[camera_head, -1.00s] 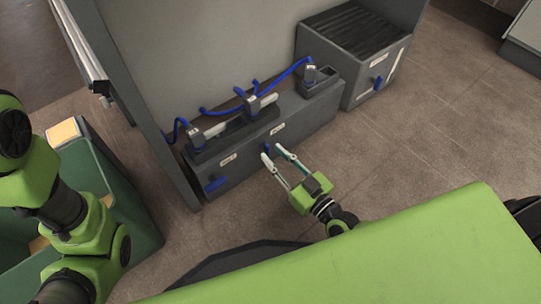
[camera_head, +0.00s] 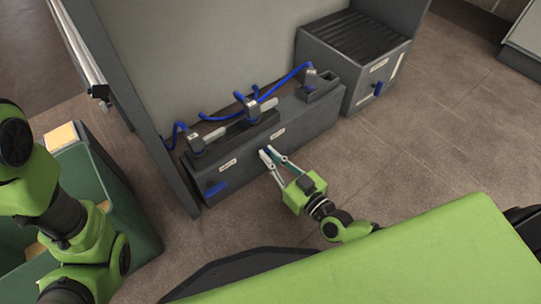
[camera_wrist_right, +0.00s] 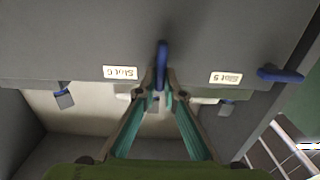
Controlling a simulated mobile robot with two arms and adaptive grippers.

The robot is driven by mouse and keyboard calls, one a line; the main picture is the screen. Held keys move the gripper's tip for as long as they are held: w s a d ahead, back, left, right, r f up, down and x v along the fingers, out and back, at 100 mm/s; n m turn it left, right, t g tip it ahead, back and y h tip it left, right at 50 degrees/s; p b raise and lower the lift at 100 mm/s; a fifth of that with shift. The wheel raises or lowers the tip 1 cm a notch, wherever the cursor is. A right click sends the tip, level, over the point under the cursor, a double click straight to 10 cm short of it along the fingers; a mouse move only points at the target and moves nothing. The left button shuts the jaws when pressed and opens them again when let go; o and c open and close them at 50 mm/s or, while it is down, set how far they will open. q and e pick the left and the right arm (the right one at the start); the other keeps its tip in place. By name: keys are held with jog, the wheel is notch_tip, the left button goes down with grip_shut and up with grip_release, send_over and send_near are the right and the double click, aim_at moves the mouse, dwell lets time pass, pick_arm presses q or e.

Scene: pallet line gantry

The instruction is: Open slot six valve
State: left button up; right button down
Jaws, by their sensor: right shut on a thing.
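The slot six valve is a blue handle (camera_wrist_right: 162,58) on the front of a long grey box (camera_head: 310,120), beside a white label reading "Slot 6" (camera_wrist_right: 120,72). In the right wrist view it stands upright in the picture, between my fingertips. My right gripper (camera_head: 268,152) is shut on this handle; its fingers also show in the right wrist view (camera_wrist_right: 161,100). The handle is mostly hidden by the fingers in the head view. My left arm is at the left edge of the head view, and its gripper is out of sight.
The slot five handle (camera_head: 216,188) lies crosswise beside its label (camera_head: 228,165). Blue hoses (camera_head: 290,74) run above the box to dark connectors. A grey ribbed-top unit (camera_head: 355,50) stands at the back right. A green bin (camera_head: 125,205) is at left. The floor at right is clear.

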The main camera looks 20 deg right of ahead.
jog(key=m, duration=0.2)
jog(key=m+p, duration=0.1)
jog(key=m, duration=0.2)
jog(key=d+m+p, duration=0.1)
jog(key=m, duration=0.2)
jog(key=shift+w+f, duration=0.1)
jog(key=shift+f, duration=0.2)
jog(key=m, duration=0.3)
jog(key=f+m, duration=0.1)
jog(key=m, duration=0.5)
jog(key=shift+d+f+m, duration=0.15)
jog(key=shift+d+m, duration=0.1)
jog(key=shift+m, duration=0.05)
jog(key=c, duration=2.1)
grip_release()
jog(key=shift+w, duration=0.1)
jog(key=shift+c, duration=0.2)
